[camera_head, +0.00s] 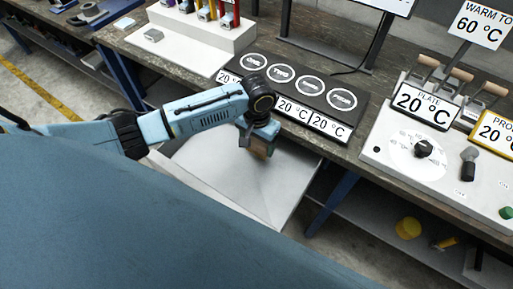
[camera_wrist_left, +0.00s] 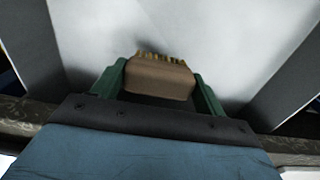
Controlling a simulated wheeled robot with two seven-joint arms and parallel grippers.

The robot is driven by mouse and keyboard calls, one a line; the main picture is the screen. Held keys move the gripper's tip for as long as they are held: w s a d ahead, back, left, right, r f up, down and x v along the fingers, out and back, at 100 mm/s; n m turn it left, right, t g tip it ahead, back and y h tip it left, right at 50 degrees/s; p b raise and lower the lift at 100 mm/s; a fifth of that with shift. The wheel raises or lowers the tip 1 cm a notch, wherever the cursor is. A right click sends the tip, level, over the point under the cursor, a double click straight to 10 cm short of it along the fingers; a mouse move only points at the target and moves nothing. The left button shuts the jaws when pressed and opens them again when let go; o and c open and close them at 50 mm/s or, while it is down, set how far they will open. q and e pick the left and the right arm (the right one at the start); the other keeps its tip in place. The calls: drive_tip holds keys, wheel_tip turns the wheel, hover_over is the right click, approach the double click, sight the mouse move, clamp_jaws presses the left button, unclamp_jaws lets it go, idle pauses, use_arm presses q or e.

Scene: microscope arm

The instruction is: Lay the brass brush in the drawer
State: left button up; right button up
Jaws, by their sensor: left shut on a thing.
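The brass brush shows in the left wrist view (camera_wrist_left: 158,77) as a brown block with a row of brass bristles along its far edge. My left gripper (camera_wrist_left: 160,82) has its two green fingers shut on the sides of the block. In the head view the brush (camera_head: 260,148) hangs below my left gripper (camera_head: 260,138). It is over the open drawer (camera_head: 284,209), a pale grey tray pulled out from under the bench. The drawer floor looks empty where it shows. I cannot tell the exact gap between brush and floor. My right gripper is not in view.
The bench edge runs behind the drawer, with a black plate of several numbered rings (camera_head: 296,83) close above it. A white control box (camera_head: 425,150) with a dial stands at right. A white rack (camera_head: 190,40) stands at the back left. A lower shelf (camera_head: 400,205) holds yellow items.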

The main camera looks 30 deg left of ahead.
sight(257, 149)
use_arm(q)
drive_tip(key=shift+f+b, duration=0.3)
drive_tip(key=shift+f, duration=1.45)
drive_tip(key=o, duration=0.9)
drive_tip(key=shift+f, duration=0.15)
drive_tip(key=shift+o, duration=0.2)
wheel_tip(257, 149, up, 12)
drive_tip(key=shift+r+p, duration=0.2)
drive_tip(key=shift+p, duration=0.85)
